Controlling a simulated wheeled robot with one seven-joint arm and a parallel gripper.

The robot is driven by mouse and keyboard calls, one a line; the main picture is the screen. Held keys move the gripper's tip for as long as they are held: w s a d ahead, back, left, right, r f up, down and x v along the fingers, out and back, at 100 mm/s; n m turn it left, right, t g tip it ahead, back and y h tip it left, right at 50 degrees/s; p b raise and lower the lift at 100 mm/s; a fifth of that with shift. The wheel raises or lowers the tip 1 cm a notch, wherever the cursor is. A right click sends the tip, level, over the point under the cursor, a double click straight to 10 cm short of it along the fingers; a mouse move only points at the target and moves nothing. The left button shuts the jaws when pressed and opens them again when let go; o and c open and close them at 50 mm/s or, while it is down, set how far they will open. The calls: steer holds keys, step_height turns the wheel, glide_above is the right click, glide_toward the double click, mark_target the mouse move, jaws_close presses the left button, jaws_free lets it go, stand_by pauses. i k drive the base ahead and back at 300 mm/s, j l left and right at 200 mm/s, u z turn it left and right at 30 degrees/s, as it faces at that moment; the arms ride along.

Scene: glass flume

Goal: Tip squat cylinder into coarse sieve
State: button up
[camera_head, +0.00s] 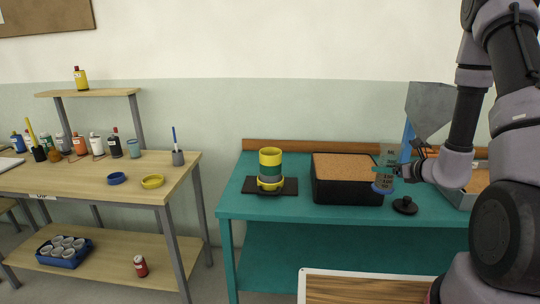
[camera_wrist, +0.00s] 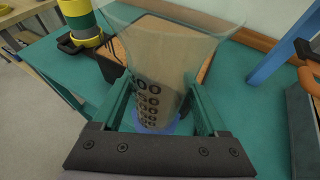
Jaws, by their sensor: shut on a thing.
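The squat cylinder (camera_head: 384,181) is clear, with dark markings and a blue foot. My gripper (camera_head: 396,172) is shut on it and holds it about upright, to the right of the black box. In the wrist view the cylinder (camera_wrist: 157,85) stands between the green fingers of my gripper (camera_wrist: 158,108), its wide mouth toward the top. Its contents are hard to tell. A stack of yellow and grey-green rings (camera_head: 270,168), seemingly the sieves, stands left of the box, apart from the cylinder; which ring is the coarse sieve I cannot tell. Its edge shows in the wrist view (camera_wrist: 78,18).
A black box (camera_head: 348,194) filled with brown material stands between stack and gripper. A black lid (camera_head: 405,205) lies on the teal table (camera_head: 300,207). A grey hopper (camera_head: 430,108) on a blue post rises behind. A wooden bench (camera_head: 90,178) with bottles stands left.

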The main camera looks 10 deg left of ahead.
mark_target(271, 157)
steer(key=j+u, duration=0.1)
steer(key=u, duration=0.6)
steer(key=j+u, duration=0.1)
steer(key=u, duration=0.25)
steer(key=i+j+u, duration=0.1)
steer(key=i+j, duration=0.55)
steer(key=j, duration=0.15)
